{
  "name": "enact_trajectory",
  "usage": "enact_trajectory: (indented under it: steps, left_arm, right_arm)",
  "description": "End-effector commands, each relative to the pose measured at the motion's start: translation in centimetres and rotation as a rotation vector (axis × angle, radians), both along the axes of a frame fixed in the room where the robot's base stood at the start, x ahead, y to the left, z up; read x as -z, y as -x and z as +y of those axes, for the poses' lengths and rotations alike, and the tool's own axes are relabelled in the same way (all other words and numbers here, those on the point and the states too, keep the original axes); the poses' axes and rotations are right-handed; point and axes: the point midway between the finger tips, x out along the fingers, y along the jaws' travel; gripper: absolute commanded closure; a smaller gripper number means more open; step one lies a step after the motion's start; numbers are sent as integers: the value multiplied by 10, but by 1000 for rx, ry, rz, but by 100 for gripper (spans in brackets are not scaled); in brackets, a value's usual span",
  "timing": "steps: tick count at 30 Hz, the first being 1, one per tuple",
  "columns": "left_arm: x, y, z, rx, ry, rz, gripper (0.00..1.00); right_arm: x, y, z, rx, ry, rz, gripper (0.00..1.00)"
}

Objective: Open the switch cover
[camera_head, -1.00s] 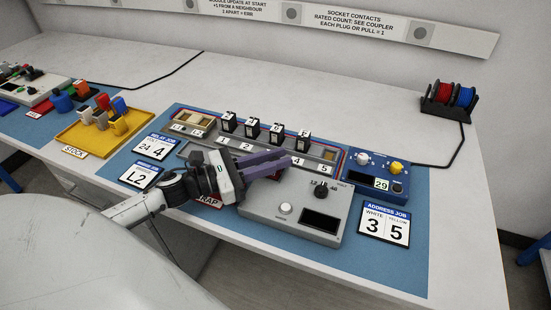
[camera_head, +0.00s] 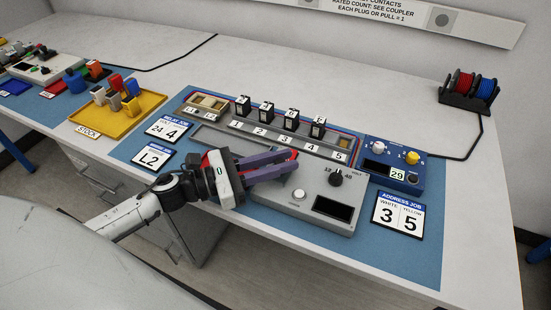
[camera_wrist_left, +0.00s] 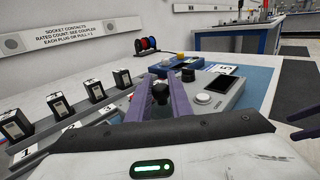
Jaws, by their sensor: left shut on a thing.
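My left gripper (camera_head: 297,155) reaches in from the left over the back left edge of the grey meter box (camera_head: 283,211). In the left wrist view its two purple fingers (camera_wrist_left: 163,92) are closed around a dark piece (camera_wrist_left: 160,93) with a rounded top. In the head view the fingers hide this piece, and I cannot tell it clearly as the switch cover. The meter box has a black dial (camera_head: 336,179), a white button (camera_head: 299,194) and a dark display (camera_head: 332,208), all uncovered.
Behind the fingers is a numbered socket rail (camera_head: 282,141) with several black plugs. A blue coupler box (camera_head: 393,166) stands right of it, with an address card (camera_head: 398,216) in front. A yellow stock tray (camera_head: 140,106) is at left. Wire spools (camera_head: 470,90) stand at the back right.

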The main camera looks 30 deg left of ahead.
Motion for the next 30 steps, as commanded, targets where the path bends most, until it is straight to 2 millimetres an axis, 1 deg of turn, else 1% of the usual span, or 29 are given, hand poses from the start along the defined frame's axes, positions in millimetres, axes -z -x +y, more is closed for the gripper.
enact_trajectory:
  steps: [1,4,13,17,20,24,30]
  left_arm:
    - [0,0,1,-1,-1,-1,80]
    - [0,1,1,-2,-1,-1,63]
    - [0,2,1,-2,0,0,62]
    - [1,8,7,-3,0,1,62]
    - [3,20,16,-2,-1,4,62]
    - [4,40,34,-3,-1,4,62]
    - [2,65,56,-3,0,3,62]
  right_arm:
    - [0,0,0,0,0,0,29]
    - [0,0,0,-1,-1,0,29]
    - [0,1,1,0,-1,0,29]
    - [3,1,1,-1,-1,1,29]
    - [6,1,1,-1,-1,1,29]
    - [9,1,1,-4,0,2,29]
    - [8,-1,4,-7,-3,-6,29]
